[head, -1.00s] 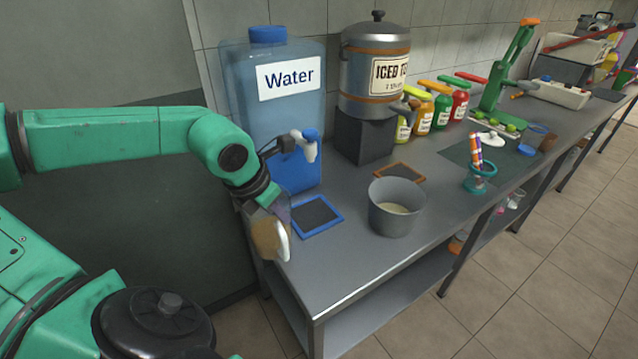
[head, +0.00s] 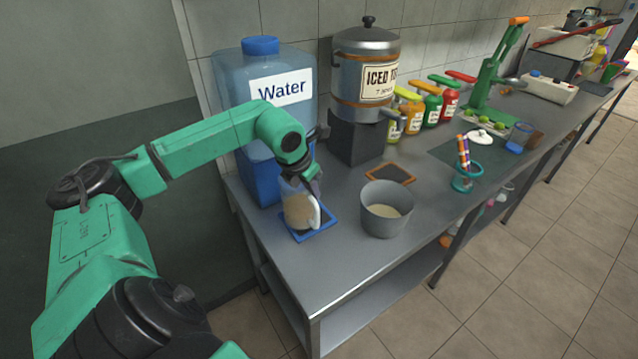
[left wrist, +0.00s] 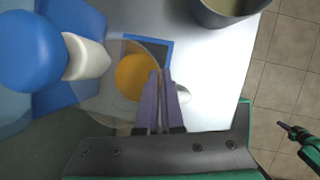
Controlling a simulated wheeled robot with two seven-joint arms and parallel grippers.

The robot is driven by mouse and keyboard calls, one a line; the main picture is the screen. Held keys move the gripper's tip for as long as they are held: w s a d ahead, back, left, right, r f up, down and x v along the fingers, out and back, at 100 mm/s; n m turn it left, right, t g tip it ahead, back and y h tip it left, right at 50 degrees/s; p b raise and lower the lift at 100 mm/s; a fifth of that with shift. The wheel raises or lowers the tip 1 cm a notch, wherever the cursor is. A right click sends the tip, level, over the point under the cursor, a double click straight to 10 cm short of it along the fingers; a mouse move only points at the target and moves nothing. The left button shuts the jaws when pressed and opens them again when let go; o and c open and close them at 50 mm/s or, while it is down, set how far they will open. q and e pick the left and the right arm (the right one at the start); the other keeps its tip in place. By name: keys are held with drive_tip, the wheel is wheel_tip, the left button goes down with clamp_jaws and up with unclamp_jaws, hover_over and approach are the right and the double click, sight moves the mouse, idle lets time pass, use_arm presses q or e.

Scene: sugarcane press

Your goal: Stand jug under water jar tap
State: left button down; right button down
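The clear jug (head: 297,212) with a brownish lower part and pale handle is at the blue-framed mat (head: 326,229), at the table's left end. Whether its base touches the mat is unclear. My left gripper (head: 312,178) is shut on the jug's handle side; in the left wrist view its purple fingers (left wrist: 160,88) are close together at the rim of the jug (left wrist: 132,77). The water jar (head: 262,120) stands behind. Its tap is hidden by my arm in the head view, but the white spout (left wrist: 86,58) shows beside the jug in the left wrist view.
A grey pot (head: 386,215) stands to the right of the mat, with a brown-framed mat (head: 390,174) behind it. The iced tea urn (head: 365,75) stands on a dark block. The table's front left corner is clear. My right gripper (left wrist: 291,130) appears over the floor.

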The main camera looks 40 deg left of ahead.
use_arm(q)
drive_tip(key=w+p, duration=0.1)
drive_tip(key=w+f+p, duration=0.1)
drive_tip(key=shift+w+a+f, duration=0.1)
drive_tip(key=shift+w+f, duration=0.05)
drive_tip(key=shift+w, duration=0.25)
drive_tip(key=shift+f+b, duration=0.25)
drive_tip(key=shift+b, duration=0.05)
drive_tip(key=c, duration=1.1)
unclamp_jaws()
drive_tip(key=shift+o, duration=0.2)
drive_tip(key=shift+r, duration=0.15)
